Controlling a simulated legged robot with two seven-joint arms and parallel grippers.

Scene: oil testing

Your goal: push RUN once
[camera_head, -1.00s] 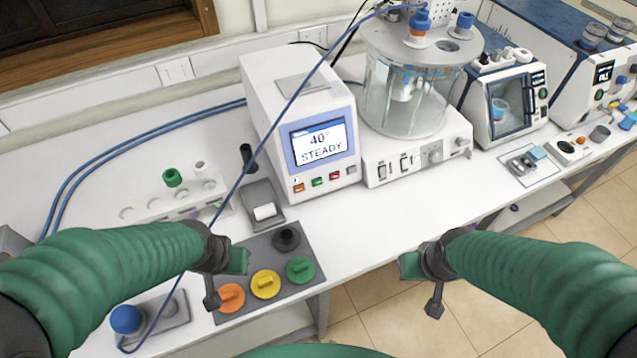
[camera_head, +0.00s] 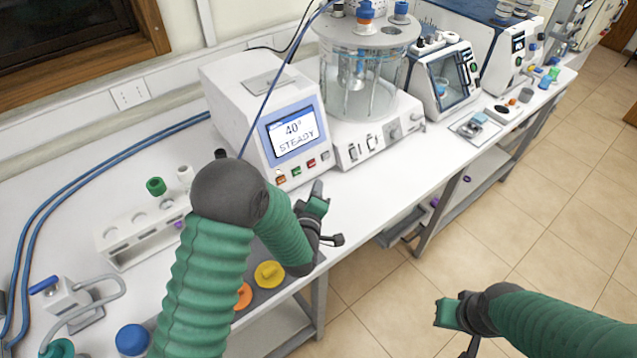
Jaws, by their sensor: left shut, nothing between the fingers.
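The white box unit (camera_head: 240,120) has a screen (camera_head: 293,130) reading 40° STEADY. Below the screen is a row of small buttons: an orange one (camera_head: 281,179), a green one (camera_head: 297,171), a red one (camera_head: 311,163) and a pale one (camera_head: 325,156). No RUN label is legible on any of them. My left gripper (camera_head: 318,192) is shut and empty, in front of and below this button row, with its tip apart from the buttons in the picture. My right gripper (camera_head: 447,312) is over the floor, clear of the bench; its jaw opening cannot be made out.
A glass vessel unit (camera_head: 365,85) stands right of the box. Further right are a windowed unit (camera_head: 440,80) and more instruments. A tube rack (camera_head: 145,235) is at left. Orange (camera_head: 243,295) and yellow (camera_head: 270,273) knobs lie beneath my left arm. A thin blue cable crosses the box.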

